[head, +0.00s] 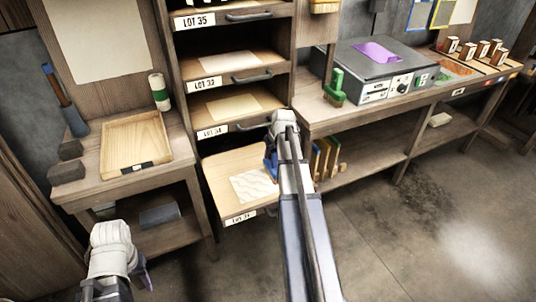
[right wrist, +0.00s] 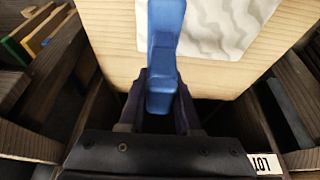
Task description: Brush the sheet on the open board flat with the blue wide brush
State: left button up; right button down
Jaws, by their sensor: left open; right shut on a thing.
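The open board (head: 217,183) is the pulled-out lowest shelf of the rack, pale wood. The sheet (head: 254,185) on it is off-white with wavy grey ripples; it also shows at the top of the right wrist view (right wrist: 222,25). My right gripper (right wrist: 163,98) is shut on the handle of the blue wide brush (right wrist: 165,40). In the head view the brush (head: 270,168) is a blue patch beside the sheet's right side, mostly behind my right arm. Its bristle end and any contact with the sheet are hidden. My left gripper (head: 143,277) is at the lower left, away from the board; its fingers are mostly hidden.
Above the open board are shelves with lot labels and handles (head: 251,77). A side table at the left holds a wooden tray (head: 113,169) and dark blocks (head: 67,172). A green brush (head: 334,88) stands on the right bench, near a grey machine (head: 383,68). Floor at right is clear.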

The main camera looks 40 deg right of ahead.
jog(key=d, duration=0.1)
jog(key=s+d, duration=0.1)
jog(key=d, duration=0.1)
jog(key=shift+d, duration=0.3)
dwell(0.4)
jog(key=shift+a, duration=0.1)
jog(key=shift+w+a, duration=0.25)
jog(key=shift+a, duration=0.65)
jog(key=shift+w+a, duration=0.25)
jog(key=shift+a, duration=0.6)
jog(key=shift+a, duration=0.15)
jog(key=shift+w+a, duration=0.2)
jog(key=shift+a, duration=0.7)
jog(key=shift+w+a, duration=0.2)
jog(key=shift+a, duration=0.7)
jog(key=shift+w+a, duration=0.25)
jog(key=shift+a, duration=0.7)
jog(key=shift+w+a, duration=0.25)
jog(key=shift+a, duration=0.65)
